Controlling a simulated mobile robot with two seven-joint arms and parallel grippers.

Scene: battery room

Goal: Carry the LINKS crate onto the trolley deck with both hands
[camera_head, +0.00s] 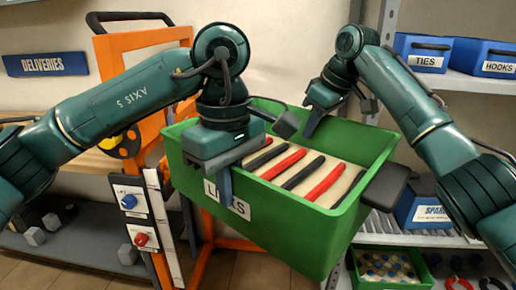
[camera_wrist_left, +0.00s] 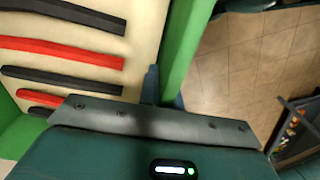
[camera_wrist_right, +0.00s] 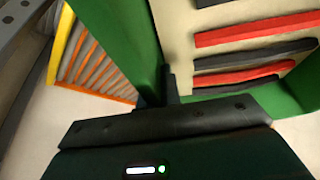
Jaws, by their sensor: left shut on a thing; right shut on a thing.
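The green LINKS crate (camera_head: 285,238) is held up in the middle of the head view, its label partly covered by my left gripper. Black and red bars lie on a pale insert inside it. My left gripper (camera_head: 226,180) is shut on the crate's near wall, which shows between its fingers in the left wrist view (camera_wrist_left: 180,50). My right gripper (camera_head: 308,122) is shut on the far wall, also seen in the right wrist view (camera_wrist_right: 115,40). An orange frame (camera_head: 112,62) stands behind and left of the crate; I cannot tell whether it belongs to the trolley. No deck is clearly visible.
A panel with blue and red knobs (camera_head: 133,215) stands close left of the crate. Shelving on the right holds blue TIES (camera_head: 424,60), HOOKS and SPARES boxes and a green tray (camera_head: 392,270). A yellow-edged orange slatted thing (camera_wrist_right: 90,65) shows in the right wrist view.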

